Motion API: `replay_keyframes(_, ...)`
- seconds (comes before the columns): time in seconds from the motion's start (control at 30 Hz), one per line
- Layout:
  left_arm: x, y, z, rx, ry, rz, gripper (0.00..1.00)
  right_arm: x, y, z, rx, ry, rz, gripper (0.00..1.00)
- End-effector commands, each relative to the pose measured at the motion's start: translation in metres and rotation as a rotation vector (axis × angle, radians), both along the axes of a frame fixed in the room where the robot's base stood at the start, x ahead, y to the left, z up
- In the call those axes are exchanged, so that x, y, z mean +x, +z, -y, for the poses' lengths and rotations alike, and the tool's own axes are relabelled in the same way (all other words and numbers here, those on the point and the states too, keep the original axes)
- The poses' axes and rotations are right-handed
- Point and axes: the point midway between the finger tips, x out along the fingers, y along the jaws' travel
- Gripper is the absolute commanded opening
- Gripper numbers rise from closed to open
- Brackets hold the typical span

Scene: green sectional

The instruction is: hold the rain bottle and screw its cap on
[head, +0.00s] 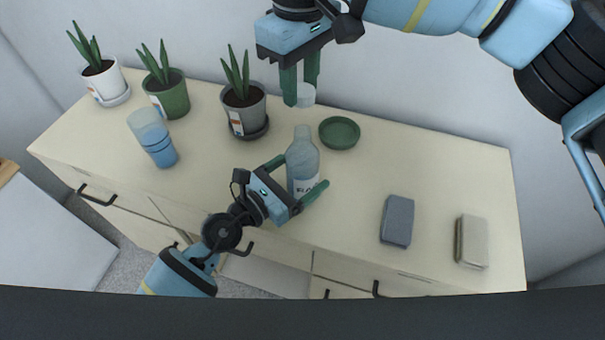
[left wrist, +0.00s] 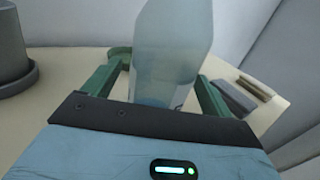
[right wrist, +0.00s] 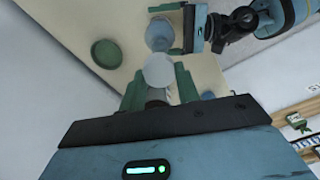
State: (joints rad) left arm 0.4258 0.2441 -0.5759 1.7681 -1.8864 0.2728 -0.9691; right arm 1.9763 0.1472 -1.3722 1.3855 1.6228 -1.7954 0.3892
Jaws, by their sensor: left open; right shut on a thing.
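The rain bottle (head: 302,160) is translucent blue-grey with a white label and stands upright on the cabinet top. My left gripper (head: 297,178) is open with its green fingers on either side of the bottle; the left wrist view shows the bottle (left wrist: 172,55) between the spread fingers. My right gripper (head: 299,85) is shut on the white cap (head: 306,95), holding it above the bottle's mouth. In the right wrist view the cap (right wrist: 158,71) is between the fingertips, with the bottle (right wrist: 159,34) beyond it. The bottle's neck shows bare in the head view.
A green saucer (head: 339,132) lies right of the bottle. Stacked blue cups (head: 158,147) and potted plants, including a grey pot (head: 244,110), stand left. A blue-grey block (head: 397,221) and a beige block (head: 471,241) lie right. The top between saucer and blocks is clear.

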Motion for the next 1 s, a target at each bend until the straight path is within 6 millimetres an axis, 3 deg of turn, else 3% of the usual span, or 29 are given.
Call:
replay_keyframes(0.5, 0.0079, 0.0001, 0.0097, 0.0, -0.001, 0.0, 0.84, -0.0001, 0.0001, -0.0001, 0.0, 0.0, 0.0, 0.11)
replay_keyframes(1.0, 0.0078, 0.0, 0.0094, 0.0, -0.001, 0.0, 0.18, -0.0001, 0.0001, -0.0001, 0.0, 0.0, 0.0, 0.11)
